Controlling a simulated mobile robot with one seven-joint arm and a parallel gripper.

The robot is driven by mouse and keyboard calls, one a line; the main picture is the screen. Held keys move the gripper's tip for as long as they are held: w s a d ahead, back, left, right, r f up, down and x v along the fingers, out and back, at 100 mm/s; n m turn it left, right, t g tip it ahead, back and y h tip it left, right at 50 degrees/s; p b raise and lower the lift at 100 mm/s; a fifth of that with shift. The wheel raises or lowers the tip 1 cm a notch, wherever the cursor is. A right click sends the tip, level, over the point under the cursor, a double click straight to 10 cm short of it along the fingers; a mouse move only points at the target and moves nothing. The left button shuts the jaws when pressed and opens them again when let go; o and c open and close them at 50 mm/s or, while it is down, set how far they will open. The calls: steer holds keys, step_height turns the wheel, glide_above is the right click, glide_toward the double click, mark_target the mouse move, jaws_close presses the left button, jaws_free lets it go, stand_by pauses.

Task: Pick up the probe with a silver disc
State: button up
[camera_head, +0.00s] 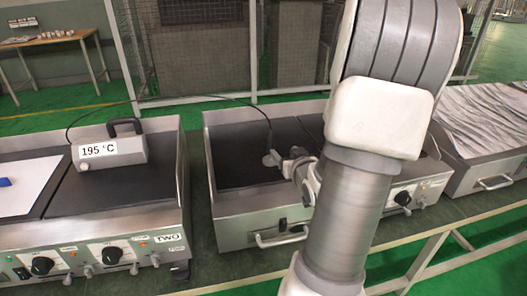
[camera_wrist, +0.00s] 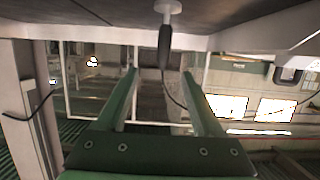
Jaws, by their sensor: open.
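The probe has a silver disc (camera_head: 268,159) and a thin dark handle that stands up from the dark top of the middle heating unit. In the wrist view, which looks upside down, the silver disc (camera_wrist: 168,6) is at the top edge against the plate. The probe's dark handle (camera_wrist: 165,45) points down from it, its far end between my fingertips in the picture. My gripper (camera_wrist: 160,73) is open with two green fingers and nothing held. In the head view my gripper (camera_head: 282,160) is low over the plate, just right of the disc; my arm hides part of the unit.
A grey meter reading 195 °C (camera_head: 98,150) stands on the left heating unit (camera_head: 120,215); a black cable runs from it to the probe. The middle unit (camera_head: 235,225) has raised metal rims and a front handle. A foil-covered unit (camera_head: 490,130) is at right.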

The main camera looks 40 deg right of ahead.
mark_target(274, 141)
steer(key=b+x, duration=0.2)
steer(key=x, duration=0.9)
steer(key=shift+w+d+f, duration=0.1)
steer(key=shift+w+d, duration=0.05)
steer(key=shift+w, duration=0.05)
steer(key=shift+w+a+b+x, duration=0.15)
steer(key=shift+b+x, duration=0.2)
steer(key=shift+x, duration=1)
steer(key=shift+w+a+b+x, duration=0.1)
steer(key=shift+a+b+x, duration=0.15)
steer(key=shift+x, duration=1.05)
jaws_close()
